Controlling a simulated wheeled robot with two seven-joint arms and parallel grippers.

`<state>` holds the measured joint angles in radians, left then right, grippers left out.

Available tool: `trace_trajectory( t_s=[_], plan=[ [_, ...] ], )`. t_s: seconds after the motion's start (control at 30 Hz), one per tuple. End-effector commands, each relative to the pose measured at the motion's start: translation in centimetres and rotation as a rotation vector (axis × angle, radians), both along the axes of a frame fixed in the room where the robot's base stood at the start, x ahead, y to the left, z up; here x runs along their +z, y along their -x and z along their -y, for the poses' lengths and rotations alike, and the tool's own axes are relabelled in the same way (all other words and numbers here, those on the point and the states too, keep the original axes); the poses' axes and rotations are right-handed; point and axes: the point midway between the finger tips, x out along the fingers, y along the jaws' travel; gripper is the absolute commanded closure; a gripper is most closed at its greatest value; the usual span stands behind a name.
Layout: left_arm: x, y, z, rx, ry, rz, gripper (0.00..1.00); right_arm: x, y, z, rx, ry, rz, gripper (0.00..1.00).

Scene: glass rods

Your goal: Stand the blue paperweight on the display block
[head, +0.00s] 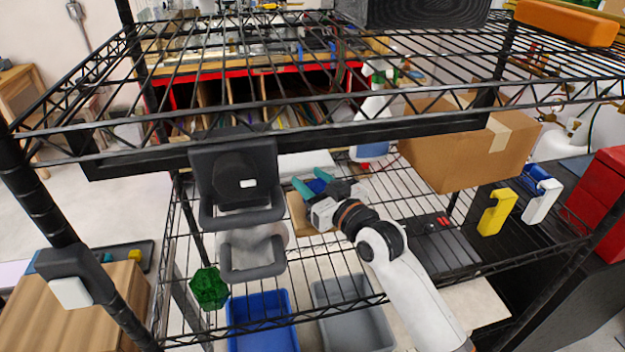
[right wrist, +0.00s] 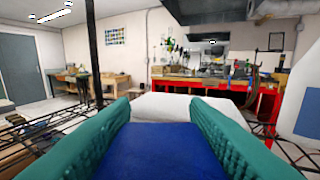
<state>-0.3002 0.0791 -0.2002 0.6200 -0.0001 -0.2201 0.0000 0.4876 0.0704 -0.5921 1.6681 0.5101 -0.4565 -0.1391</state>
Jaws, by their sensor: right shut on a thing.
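The blue paperweight (head: 318,186) is between the teal fingertips of my right gripper (head: 313,187) on the wire shelf's middle level. In the right wrist view the blue paperweight (right wrist: 165,152) fills the space between the two teal fingers (right wrist: 165,135), which are shut on it. A tan wooden block (head: 298,214), which looks like the display block, shows just below and left of the gripper, partly hidden by it. I cannot tell whether the paperweight touches the block. My left gripper is not in view.
A green glass piece (head: 208,288) is at lower left. A black wire shelf (head: 300,130) spans above the gripper. A cardboard box (head: 470,145) stands right, and a white bottle (head: 372,115) stands behind. Blue (head: 262,320) and grey (head: 352,325) bins sit below.

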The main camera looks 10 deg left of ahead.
Motion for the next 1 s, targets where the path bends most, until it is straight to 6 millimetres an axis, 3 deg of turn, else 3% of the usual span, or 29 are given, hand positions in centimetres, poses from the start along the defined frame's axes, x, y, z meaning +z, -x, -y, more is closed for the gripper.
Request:
trace_trajectory(
  t_s=[0.2,0.23,0.33,0.7,1.0],
  plan=[
    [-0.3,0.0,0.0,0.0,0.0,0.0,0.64,-0.3,0.0,0.0,0.0,-0.001,0.002,0.89],
    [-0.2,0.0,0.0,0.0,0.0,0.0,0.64,-0.3,0.0,0.0,0.0,0.0,0.0,0.53],
    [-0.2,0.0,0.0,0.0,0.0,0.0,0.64,-0.2,0.0,0.0,0.0,0.0,0.0,0.37],
    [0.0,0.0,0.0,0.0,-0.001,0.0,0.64,0.1,0.1,0.1,0.0,0.0,0.0,0.36],
    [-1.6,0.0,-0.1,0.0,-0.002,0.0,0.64,-0.3,4.1,3.9,-0.001,0.001,0.001,0.36]
  ],
)
